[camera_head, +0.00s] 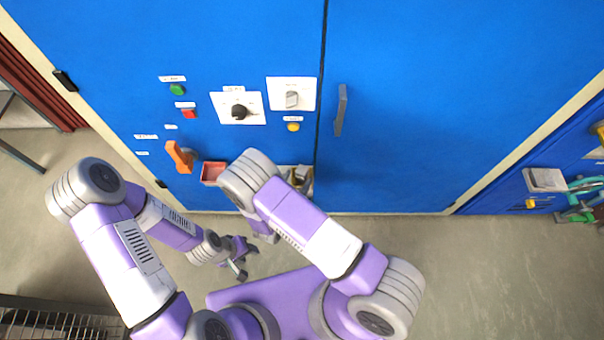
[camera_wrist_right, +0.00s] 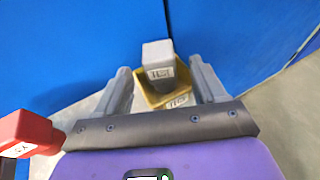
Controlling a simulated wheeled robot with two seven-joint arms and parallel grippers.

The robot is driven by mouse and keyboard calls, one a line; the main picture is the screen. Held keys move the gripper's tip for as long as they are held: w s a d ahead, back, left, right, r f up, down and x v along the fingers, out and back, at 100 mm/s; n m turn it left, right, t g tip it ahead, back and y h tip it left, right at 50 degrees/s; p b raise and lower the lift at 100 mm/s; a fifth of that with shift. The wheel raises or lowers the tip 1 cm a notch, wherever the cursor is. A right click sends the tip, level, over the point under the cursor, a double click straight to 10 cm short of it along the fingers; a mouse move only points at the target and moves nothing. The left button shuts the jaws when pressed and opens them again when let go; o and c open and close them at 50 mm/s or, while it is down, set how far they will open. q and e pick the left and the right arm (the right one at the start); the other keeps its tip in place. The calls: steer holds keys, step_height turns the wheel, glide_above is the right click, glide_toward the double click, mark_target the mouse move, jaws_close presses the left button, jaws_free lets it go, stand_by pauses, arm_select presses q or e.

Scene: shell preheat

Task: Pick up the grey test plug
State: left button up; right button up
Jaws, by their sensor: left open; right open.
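The grey test plug (camera_wrist_right: 158,54) has a pale label and stands in a yellow holder (camera_wrist_right: 146,97) in the right wrist view. My right gripper (camera_wrist_right: 160,70) is open, with one finger on each side of the plug and visible gaps between. I cannot tell whether the fingertips are level with the plug in depth. In the head view my right arm hides most of this gripper, and a small grey and yellow patch (camera_head: 299,179) shows beside the arm at the cabinet's lower edge. My left gripper (camera_head: 240,262) is open and empty, low over the floor.
A red labelled block (camera_wrist_right: 28,132) is at the left of the right wrist view. Floor at right is clear.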

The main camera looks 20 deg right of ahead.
mark_target(300, 175)
steer(key=b+x, duration=0.1)
steer(key=x, duration=0.3)
steer(key=shift+w+d, duration=0.25)
steer(key=c, duration=1.2)
steer(key=shift+o, duration=0.2)
steer(key=shift+r, duration=0.1)
